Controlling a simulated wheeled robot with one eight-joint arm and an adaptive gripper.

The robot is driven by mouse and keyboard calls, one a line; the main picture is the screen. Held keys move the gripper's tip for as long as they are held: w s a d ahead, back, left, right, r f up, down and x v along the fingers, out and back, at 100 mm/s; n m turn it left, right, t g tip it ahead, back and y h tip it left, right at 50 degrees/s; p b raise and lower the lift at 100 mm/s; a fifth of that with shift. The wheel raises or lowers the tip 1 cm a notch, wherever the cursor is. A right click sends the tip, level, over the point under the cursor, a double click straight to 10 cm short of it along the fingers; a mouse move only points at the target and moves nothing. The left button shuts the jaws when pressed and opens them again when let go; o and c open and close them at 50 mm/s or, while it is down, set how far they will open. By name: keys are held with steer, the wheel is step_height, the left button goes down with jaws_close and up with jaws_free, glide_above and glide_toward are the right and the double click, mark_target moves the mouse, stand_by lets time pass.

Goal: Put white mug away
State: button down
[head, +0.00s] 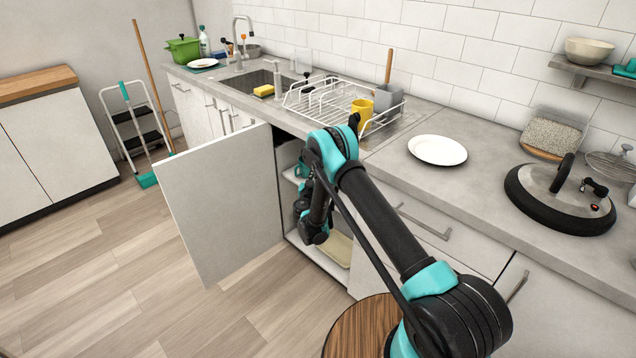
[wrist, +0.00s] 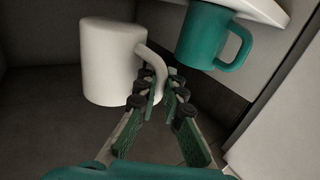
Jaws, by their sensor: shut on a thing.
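The white mug (wrist: 110,62) is in the left half of the wrist view, inside a dim cabinet space. My gripper (wrist: 163,82) is shut on the mug's handle, with its fingers on both sides of it. The mug looks roughly upright in that view. Whether its base touches a surface is not clear. In the head view my arm reaches into the open lower cabinet (head: 283,188), and the white mug is not visible there.
A teal mug (wrist: 205,36) is close to the right of the white mug, beside a pale shelf edge (wrist: 262,10). The open cabinet door (head: 222,200) stands left of my arm. The counter above holds a dish rack (head: 310,100), a yellow mug (head: 362,112) and a white plate (head: 437,150).

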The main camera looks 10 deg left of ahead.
steer(key=shift+a+f, duration=0.1)
steer(key=shift+f, duration=2.05)
steer(key=c, duration=1.6)
jaws_free()
steer(key=shift+s, duration=0.1)
